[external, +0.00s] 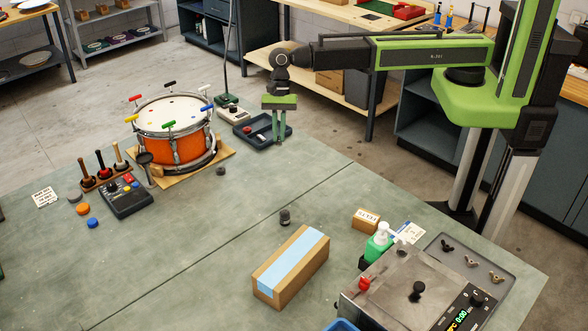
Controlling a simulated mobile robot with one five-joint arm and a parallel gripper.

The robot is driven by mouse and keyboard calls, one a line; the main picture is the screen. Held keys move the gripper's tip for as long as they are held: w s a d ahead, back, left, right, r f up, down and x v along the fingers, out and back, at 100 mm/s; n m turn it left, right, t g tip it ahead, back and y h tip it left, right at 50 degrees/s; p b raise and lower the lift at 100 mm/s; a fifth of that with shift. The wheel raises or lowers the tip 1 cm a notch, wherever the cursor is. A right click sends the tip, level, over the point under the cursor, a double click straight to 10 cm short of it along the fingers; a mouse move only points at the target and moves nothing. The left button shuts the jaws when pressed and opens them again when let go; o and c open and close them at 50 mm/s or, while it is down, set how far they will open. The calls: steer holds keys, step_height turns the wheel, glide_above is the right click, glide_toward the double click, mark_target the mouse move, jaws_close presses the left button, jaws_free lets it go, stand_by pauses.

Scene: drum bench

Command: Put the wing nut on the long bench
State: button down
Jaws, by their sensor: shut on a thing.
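My gripper (279,140) points down beside the blue-grey tray (247,137) at the back of the green-topped bench (250,190). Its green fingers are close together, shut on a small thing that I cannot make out. Several small winged pieces that look like wing nuts lie in a grey tray at the right: a dark one (447,245), a brassy one (471,262) and another brassy one (497,277). A long wooden bench (285,62) stands behind the green-topped one. I cannot tell which bench the task names.
An orange drum (175,128) on a wooden board stands left of my gripper. A cardboard box with a blue strip (290,265), a green bottle (379,240) and a steel-lidded machine (402,288) stand in front. The bench middle is mostly clear.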

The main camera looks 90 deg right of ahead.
steer(key=w+d+f+m+t+b, duration=0.1)
steer(key=d+f+m, duration=0.1)
steer(key=d, duration=1)
steer(key=d+f+m+b, duration=0.1)
steer(key=d+m+b, duration=0.1)
steer(key=d, duration=1)
step_height(320, 180, down, 7)
steer(key=b, duration=0.6)
steer(key=shift+w, duration=0.1)
steer(key=shift+f+b, duration=0.35)
steer(key=shift+b, duration=0.2)
steer(key=c, duration=1.4)
jaws_free()
steer(key=shift+c, duration=0.2)
steer(key=shift+r, duration=0.15)
steer(key=p+v, duration=1.6)
steer(key=v, duration=0.1)
steer(key=shift+s+r, duration=0.15)
steer(key=shift+s, duration=0.25)
